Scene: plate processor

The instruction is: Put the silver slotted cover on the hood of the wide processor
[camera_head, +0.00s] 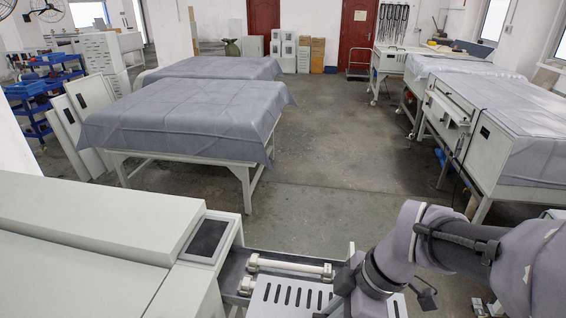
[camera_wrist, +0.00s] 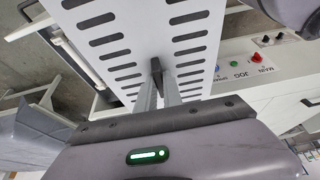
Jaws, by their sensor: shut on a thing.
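The silver slotted cover (camera_head: 268,299) is a flat pale plate with rows of dark slots, at the bottom centre of the head view. It fills the upper middle of the wrist view (camera_wrist: 125,15). My gripper (camera_wrist: 157,72) is shut on the cover between its two rows of slots; in the head view the gripper is partly hidden by my wrist. A large white processor (camera_head: 90,215) with a broad flat hood stands at the lower left of the head view. The cover lies beside it, over or near an open roller section; I cannot tell whether it touches.
A white roller bar (camera_head: 290,265) lies behind the cover. A dark panel (camera_head: 208,238) sits on the processor's right end. The wrist view shows a control panel (camera_wrist: 245,58) with a red button. Draped tables (camera_head: 190,110) stand beyond; floor (camera_head: 340,150) is clear between them and the machines at right.

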